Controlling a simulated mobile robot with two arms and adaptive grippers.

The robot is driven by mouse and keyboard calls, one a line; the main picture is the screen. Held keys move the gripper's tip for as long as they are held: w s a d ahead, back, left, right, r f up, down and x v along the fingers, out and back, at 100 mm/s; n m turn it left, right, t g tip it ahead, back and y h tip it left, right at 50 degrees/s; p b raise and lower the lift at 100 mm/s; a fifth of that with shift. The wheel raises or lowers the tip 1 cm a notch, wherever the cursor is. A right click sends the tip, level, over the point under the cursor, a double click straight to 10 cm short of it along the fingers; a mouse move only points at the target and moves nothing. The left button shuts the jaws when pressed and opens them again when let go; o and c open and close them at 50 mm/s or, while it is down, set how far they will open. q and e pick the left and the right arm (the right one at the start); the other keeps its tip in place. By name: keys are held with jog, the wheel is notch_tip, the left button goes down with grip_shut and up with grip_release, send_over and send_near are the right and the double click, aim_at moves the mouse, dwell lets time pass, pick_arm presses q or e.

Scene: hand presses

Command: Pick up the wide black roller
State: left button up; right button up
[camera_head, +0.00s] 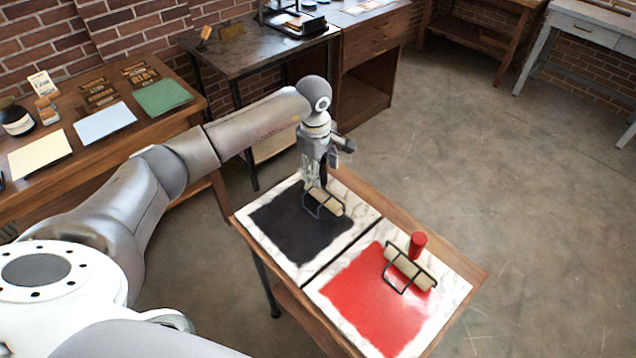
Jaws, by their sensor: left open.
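A wide roller (329,202) with a pale cylinder and a dark wire frame lies on the far part of the black ink patch (290,228). The patch covers much of a white marbled slab (358,225). My left gripper (316,180) points down right above this roller, at its far side. It is open. The roller's handle is mostly hidden by the gripper, and I cannot tell whether the fingers touch it. My right gripper is not in view.
A second roller (408,268) with a red handle (418,243) lies on the red ink slab (368,300) beside it. Both slabs rest on a wooden table (455,267). A bench with paper sheets (104,122) stands left. The floor (480,150) on the right is clear.

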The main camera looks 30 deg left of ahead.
pick_arm(q)
jog(key=c, duration=1.1)
